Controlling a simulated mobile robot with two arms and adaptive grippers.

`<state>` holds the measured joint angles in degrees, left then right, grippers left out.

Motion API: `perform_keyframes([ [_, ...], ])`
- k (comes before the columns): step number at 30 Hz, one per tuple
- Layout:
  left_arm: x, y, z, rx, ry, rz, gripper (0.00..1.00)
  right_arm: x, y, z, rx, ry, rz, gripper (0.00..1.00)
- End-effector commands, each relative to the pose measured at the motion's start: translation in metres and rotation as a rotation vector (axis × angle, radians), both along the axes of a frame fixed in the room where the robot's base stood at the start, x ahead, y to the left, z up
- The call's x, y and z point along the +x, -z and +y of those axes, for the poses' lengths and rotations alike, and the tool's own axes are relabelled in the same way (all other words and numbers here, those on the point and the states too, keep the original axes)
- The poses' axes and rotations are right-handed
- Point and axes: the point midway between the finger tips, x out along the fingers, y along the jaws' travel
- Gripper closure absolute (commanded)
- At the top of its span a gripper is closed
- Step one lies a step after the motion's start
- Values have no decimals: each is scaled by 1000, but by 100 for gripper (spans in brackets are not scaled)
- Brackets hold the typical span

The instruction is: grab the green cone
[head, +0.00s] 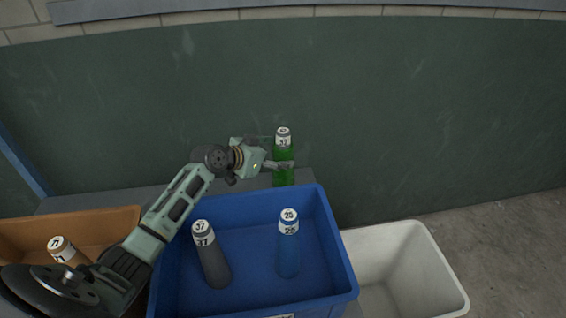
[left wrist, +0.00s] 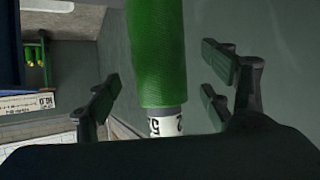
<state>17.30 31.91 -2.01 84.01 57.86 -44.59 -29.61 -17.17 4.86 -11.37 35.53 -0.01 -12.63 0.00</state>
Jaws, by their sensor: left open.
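The green cone (head: 284,160) has a white numbered top and stands upright behind the blue bin, against the dark green wall. My left gripper (head: 277,165) is at the cone, with its fingers open. In the left wrist view the green cone (left wrist: 157,60) runs between the spread fingers of the left gripper (left wrist: 165,100), its white label close to the palm. A gap shows on both sides, so the fingers look apart from it. The cone's far end is out of that view. My right gripper is not in view.
A blue bin (head: 335,240) in front holds a grey cone (head: 213,262) and a blue cone (head: 288,255). An orange bin (head: 120,215) with an orange cone (head: 62,250) is at left, partly behind my arm. A white bin (head: 440,260) at right looks empty.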

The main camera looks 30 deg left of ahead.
Motion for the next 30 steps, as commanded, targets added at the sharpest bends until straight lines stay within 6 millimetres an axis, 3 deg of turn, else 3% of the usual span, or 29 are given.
perform_keyframes([
  [6, 17, 9, -6, -1, 0, -1, 26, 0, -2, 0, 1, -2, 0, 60],
  [13, 18, 10, -6, 0, 0, -1, 26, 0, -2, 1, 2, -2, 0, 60],
  [30, 18, 10, -6, 0, 0, 0, 75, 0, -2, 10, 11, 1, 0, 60],
])
